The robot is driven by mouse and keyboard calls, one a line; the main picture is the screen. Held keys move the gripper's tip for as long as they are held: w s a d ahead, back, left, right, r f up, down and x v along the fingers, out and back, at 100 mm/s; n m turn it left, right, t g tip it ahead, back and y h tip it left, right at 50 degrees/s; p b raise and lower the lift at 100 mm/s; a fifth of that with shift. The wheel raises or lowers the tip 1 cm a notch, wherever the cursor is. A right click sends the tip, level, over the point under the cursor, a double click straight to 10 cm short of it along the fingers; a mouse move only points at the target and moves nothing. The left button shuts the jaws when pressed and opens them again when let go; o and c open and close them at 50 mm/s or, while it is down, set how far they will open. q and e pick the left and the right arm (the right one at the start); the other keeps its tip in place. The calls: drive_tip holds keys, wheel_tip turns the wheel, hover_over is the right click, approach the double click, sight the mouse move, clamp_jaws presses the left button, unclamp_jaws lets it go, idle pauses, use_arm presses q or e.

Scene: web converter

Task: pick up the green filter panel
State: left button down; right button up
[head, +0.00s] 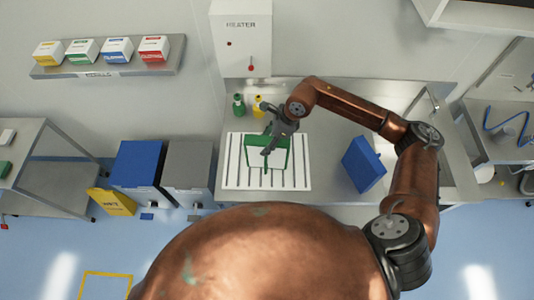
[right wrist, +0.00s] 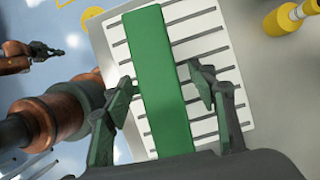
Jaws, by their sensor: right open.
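The green filter panel (head: 282,162), green-framed with a pale face, stands upright on the white slotted rack (head: 299,182) on the steel counter. In the right wrist view its long green edge (right wrist: 160,60) runs between my right fingers. My right gripper (head: 269,148) is over the panel's top and hides part of it. The gripper (right wrist: 160,85) is open, one finger on each side of the panel, with visible gaps. My left gripper (right wrist: 44,50) appears small and dark at the left of the right wrist view; its jaw state is unclear.
Green (head: 238,105) and yellow (head: 258,106) bottles stand behind the rack, below the heater box (head: 241,40). Blue (head: 138,165) and grey (head: 187,165) bins stand left. A wall shelf (head: 107,71) holds several coloured boxes.

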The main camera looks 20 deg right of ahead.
drive_tip(key=shift+c, duration=0.3)
drive_tip(key=shift+f, duration=0.1)
clamp_jaws()
idle(0.4)
